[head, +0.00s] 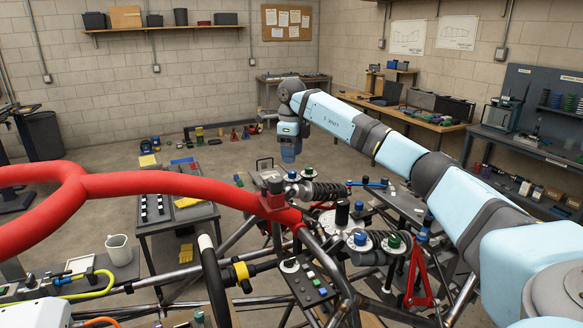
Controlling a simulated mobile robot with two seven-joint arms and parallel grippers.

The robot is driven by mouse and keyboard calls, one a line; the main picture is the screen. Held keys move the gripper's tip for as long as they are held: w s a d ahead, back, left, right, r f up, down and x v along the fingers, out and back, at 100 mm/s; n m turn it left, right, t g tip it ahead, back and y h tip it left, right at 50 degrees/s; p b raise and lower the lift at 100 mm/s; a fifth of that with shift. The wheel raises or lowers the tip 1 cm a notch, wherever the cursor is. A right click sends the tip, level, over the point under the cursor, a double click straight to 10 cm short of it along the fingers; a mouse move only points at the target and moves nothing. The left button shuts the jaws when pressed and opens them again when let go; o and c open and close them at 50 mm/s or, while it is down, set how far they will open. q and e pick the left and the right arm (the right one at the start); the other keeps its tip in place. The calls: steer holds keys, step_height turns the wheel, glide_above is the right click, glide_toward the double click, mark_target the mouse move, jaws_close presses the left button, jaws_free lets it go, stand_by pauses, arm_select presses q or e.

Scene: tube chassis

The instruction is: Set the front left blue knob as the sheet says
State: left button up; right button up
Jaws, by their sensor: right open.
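My right arm reaches in from the right, and its gripper (289,156) points down over the far part of the tube chassis. A blue knob (292,174) on a round white dial shows just below the gripper in the picture, with a green knob (309,170) beside it at the damper's end. A second blue knob (360,238) on a white dial sits nearer, beside another green knob (394,240). The gripper holds nothing that I can see. The dial marks are too small to read. Wall sheets (408,36) show line drawings, their text unreadable. My left gripper is out of view.
Red padded tubes (130,184) cross the left and middle. A steering wheel (213,280) stands in front. A dark damper (322,192) lies near the far knobs. A cart (165,222) stands at left, a bench (420,118) at the back right. The floor behind is partly clear.

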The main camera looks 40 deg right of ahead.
mark_target(292, 172)
step_height(292, 172, down, 4)
steer(key=shift+f+p, duration=0.1)
steer(key=shift+p, duration=0.25)
steer(key=shift+f, duration=0.7)
steer(key=c, duration=0.9)
steer(key=shift+c, duration=0.2)
steer(key=shift+n, duration=0.4)
steer(key=n, duration=0.2)
steer(key=shift+r+n+p, duration=0.1)
steer(key=shift+n+p, duration=0.2)
steer(key=shift+p, duration=0.05)
steer(key=n, duration=0.4)
steer(key=shift+n, duration=0.3)
